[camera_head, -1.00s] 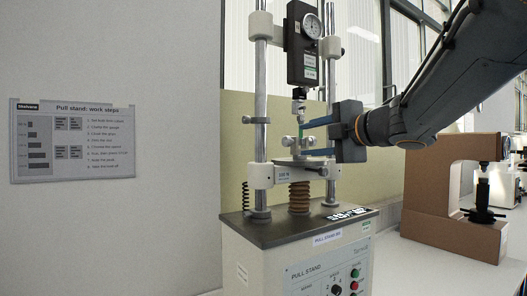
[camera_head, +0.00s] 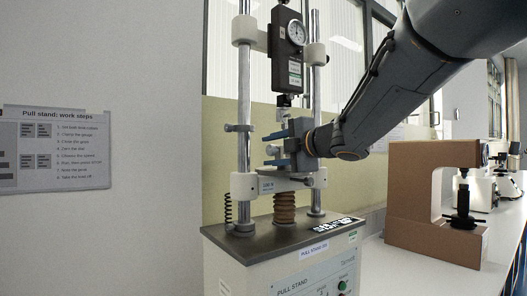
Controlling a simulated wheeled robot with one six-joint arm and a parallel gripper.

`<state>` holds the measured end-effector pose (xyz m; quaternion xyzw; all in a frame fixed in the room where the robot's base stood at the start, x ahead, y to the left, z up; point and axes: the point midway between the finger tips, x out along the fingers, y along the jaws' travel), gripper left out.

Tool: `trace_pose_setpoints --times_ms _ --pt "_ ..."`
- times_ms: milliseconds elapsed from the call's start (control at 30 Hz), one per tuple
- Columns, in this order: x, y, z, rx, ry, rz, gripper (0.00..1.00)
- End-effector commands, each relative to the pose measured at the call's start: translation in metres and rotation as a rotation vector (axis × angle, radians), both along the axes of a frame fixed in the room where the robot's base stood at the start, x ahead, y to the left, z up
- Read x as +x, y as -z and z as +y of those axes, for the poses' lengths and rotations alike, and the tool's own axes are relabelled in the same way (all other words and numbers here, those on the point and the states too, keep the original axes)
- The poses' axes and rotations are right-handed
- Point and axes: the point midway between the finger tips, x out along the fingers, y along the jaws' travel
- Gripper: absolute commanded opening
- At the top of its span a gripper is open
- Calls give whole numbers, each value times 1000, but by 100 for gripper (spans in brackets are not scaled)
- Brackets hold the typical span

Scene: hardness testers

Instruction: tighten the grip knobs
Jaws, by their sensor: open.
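The pull stand (camera_head: 275,240) stands on the bench with a black gauge (camera_head: 287,45) between two chrome columns. An upper metal grip (camera_head: 284,100) hangs below the gauge. A lower pale metal grip sits above the white crosshead (camera_head: 262,184), partly hidden by my gripper. A small pale knob (camera_head: 272,150) of the lower grip shows between my fingers. My gripper (camera_head: 274,149) is open, with its blue fingers pointing left, one above and one below this knob. I cannot tell whether they touch it. Knobs behind my gripper are hidden.
A brown C-shaped tester (camera_head: 410,205) stands on the bench to the right, with more instruments behind it. A work-steps board (camera_head: 55,150) hangs on the left wall. The chrome columns (camera_head: 244,100) stand close to my gripper.

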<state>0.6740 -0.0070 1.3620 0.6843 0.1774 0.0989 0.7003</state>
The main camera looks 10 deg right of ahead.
Motion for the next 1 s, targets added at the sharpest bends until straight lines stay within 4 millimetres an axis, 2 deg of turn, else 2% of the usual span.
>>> trace_pose_setpoints --times_ms 167,400,1000 --pt "0 0 -1 0 2 0 42" --pt "0 0 -1 0 1 0 2" --pt "-2 -5 0 -29 1 75 2"
